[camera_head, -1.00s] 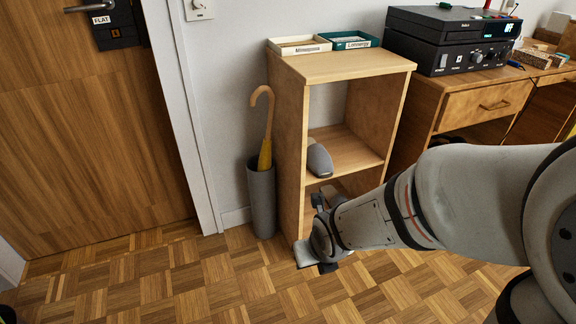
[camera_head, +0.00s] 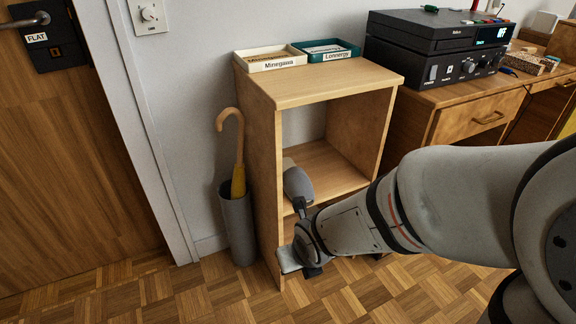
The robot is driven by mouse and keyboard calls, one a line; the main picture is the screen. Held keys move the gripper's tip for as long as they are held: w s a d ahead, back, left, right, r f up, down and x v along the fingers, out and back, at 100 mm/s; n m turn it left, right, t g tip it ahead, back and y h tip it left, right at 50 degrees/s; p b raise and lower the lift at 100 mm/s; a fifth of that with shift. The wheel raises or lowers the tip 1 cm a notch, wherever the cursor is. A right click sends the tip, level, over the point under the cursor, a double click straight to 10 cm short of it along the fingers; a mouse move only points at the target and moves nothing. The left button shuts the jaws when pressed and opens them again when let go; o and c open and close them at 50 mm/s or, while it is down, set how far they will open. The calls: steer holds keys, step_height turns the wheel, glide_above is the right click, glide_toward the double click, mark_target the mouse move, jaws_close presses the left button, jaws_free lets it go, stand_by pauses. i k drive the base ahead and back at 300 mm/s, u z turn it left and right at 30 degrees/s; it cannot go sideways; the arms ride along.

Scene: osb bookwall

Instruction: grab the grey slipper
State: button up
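The grey slipper (camera_head: 299,184) lies on the middle shelf of the small wooden bookcase (camera_head: 262,170), near its left inner wall. A paler grey part shows at its far end. My gripper (camera_head: 291,234) is in front of the bookcase, its fingers spread well apart. The upper finger is just below the slipper's near end in the picture; I cannot tell whether it touches. The other finger is lower, by the bookcase's front left edge. Nothing shows between the fingers. My wrist hides part of the lower compartment.
A grey umbrella stand (camera_head: 238,226) with a yellow umbrella (camera_head: 238,180) stands close to the bookcase's left side. Two labelled trays, one white (camera_head: 271,62) and one green (camera_head: 327,49), sit on top. A desk (camera_head: 440,120) with black devices (camera_head: 435,62) is at the right.

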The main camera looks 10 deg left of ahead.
mark_target(296, 182)
steer(key=i, duration=0.45)
steer(key=u, duration=0.2)
steer(key=k, duration=0.75)
steer(key=z, duration=0.2)
steer(key=i, duration=1.25)
steer(key=u, duration=0.05)
